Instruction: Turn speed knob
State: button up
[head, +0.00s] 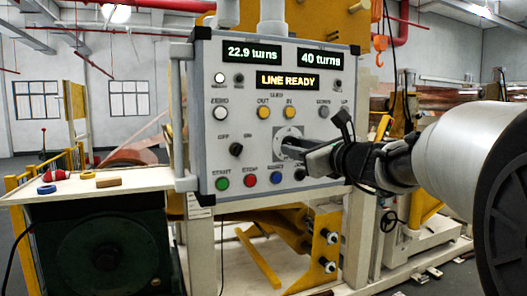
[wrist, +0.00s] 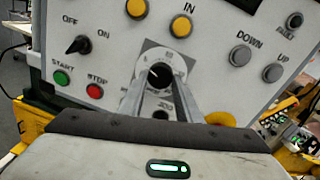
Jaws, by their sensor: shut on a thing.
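The speed knob (wrist: 158,73) is a small black knob with a white pointer mark on a round dial, set in a grey square plate (wrist: 181,53) on the control panel. In the wrist view my gripper (wrist: 160,78) has one finger on each side of the knob and is shut on it. In the head view my gripper (head: 290,149) reaches from the right to the dial plate, and its fingers hide the knob. The control panel (head: 213,160) is upright. Its displays (head: 287,81) read 22.9 turns, 40 turns and LINE READY.
An OFF/ON switch (wrist: 78,45) is left of the dial. Green START (wrist: 62,78) and red STOP (wrist: 94,91) buttons sit below it. Yellow buttons (wrist: 181,27) are above, and DOWN and UP buttons (wrist: 240,56) are to the right. A side table (head: 125,180) holds small items.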

jog(key=shift+r+n+h+b, duration=0.15)
jog(key=shift+n+h+b, duration=0.1)
jog(key=shift+n+b, duration=2.7)
jog(key=shift+r+n+h+b, duration=0.1)
jog(key=shift+n+h+b, duration=0.15)
jog(key=shift+n+b, duration=2.7)
jog(key=shift+r+n+p, duration=0.1)
jog(key=shift+n+p, duration=0.2)
jog(key=shift+n, duration=0.1)
jog(key=o, duration=1)
jog(key=shift+o, duration=0.2)
